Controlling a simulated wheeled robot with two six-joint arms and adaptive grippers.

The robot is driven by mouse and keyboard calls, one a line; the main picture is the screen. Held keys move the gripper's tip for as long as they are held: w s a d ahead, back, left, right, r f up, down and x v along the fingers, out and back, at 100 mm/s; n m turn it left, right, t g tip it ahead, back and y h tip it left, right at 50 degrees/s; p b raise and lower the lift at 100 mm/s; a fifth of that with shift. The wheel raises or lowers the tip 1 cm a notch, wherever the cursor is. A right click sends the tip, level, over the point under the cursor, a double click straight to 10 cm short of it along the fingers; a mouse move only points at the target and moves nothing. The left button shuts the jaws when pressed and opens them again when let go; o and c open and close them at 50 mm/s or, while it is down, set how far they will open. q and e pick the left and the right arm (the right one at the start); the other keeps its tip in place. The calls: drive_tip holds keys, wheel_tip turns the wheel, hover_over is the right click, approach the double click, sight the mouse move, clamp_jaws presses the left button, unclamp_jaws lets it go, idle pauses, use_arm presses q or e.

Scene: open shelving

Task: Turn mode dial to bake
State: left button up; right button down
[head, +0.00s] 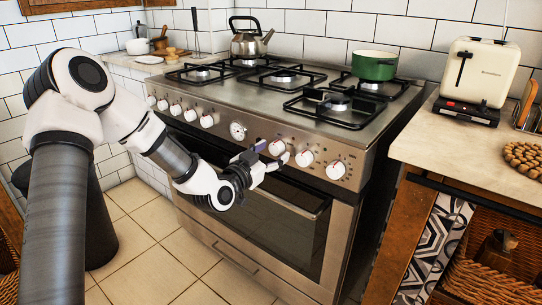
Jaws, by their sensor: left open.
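The stove (262,115) has a steel front panel with a row of white knobs. Several knobs are left of a round gauge (237,130). To its right are a near knob (277,147), a middle knob (304,158) and a right-end knob (335,170). I cannot read the markings, so I cannot tell which is the mode dial. My left gripper (271,156) is open, just in front of the panel by the near knob. Its fingers point toward that knob; whether they touch it is unclear. My right gripper is not in view.
A steel kettle (248,40) and a green pot (375,65) stand on the burners. A cream toaster (480,72) is on the right counter (430,140). The oven door handle (290,205) sticks out below the panel. The tiled floor (150,255) in front is clear.

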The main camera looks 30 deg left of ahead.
use_arm(q)
drive_tip(key=c, duration=1.1)
drive_tip(key=shift+c, duration=0.2)
drive_tip(key=shift+r, duration=0.1)
drive_tip(key=m+p, duration=0.4)
drive_tip(key=m, duration=0.2)
drive_tip(key=shift+r, duration=0.1)
drive_tip(key=m+p, duration=0.2)
drive_tip(key=m, duration=0.1)
drive_tip(key=shift+a+m+t+p, duration=0.1)
drive_tip(key=shift+m+t+p, duration=0.2)
drive_tip(key=shift+p, duration=0.1)
drive_tip(key=shift+m+h+p, duration=0.3)
drive_tip(key=shift+m+p, duration=0.5)
drive_tip(key=shift+m, duration=0.4)
drive_tip(key=shift+f, duration=0.2)
